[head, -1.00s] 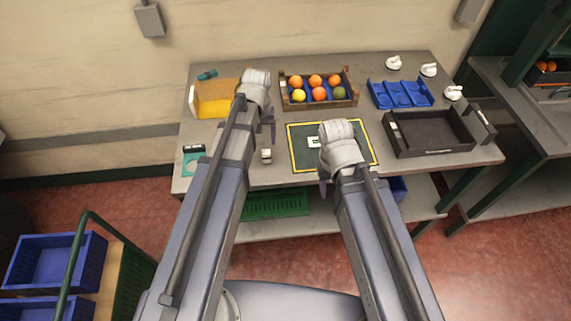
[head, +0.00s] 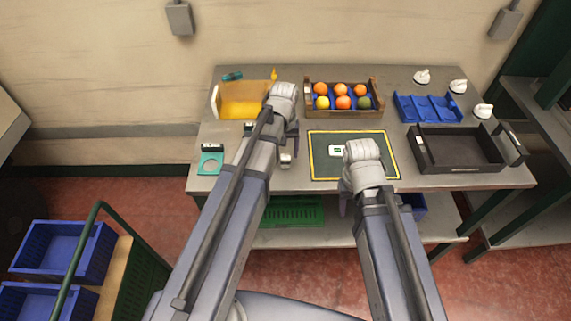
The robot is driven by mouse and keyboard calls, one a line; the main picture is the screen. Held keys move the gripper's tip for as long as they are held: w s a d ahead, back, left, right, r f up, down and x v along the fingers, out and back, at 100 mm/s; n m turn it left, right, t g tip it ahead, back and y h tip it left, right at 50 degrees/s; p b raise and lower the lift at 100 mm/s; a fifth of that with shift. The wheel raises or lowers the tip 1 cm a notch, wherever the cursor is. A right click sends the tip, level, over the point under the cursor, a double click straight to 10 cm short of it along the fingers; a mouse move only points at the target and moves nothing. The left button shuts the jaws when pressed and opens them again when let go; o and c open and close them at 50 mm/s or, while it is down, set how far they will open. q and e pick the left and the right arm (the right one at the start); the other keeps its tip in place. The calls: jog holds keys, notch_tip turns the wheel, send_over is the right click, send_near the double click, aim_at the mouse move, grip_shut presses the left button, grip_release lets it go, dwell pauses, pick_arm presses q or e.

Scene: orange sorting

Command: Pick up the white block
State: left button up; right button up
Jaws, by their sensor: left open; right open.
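A small white block (head: 286,160) sits on the grey table, left of the green mat. My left gripper (head: 284,138) is over the table just behind the block, and its arm passes close to the block's left side. The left gripper is open and looks empty, its fingers partly hidden by my own wrist. My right gripper (head: 343,190) is open at the mat's front edge, its fingers mostly hidden behind my wrist and arm. I cannot tell whether either gripper touches the table.
The green mat (head: 322,172) with a yellow border carries a small white-and-green card (head: 336,149). Behind are a yellow-floored bin (head: 240,105) and a wooden crate (head: 318,112) of fruit. At right are a blue tray (head: 428,108) and a black tray (head: 455,166). A teal scale-like item (head: 210,162) lies left.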

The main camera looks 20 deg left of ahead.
aim_at(285, 156)
pick_arm(q)
jog(key=f+b, duration=0.3)
jog(key=f, duration=0.1)
jog(key=shift+s+d, duration=0.25)
jog(key=shift+s, duration=0.1)
grip_shut()
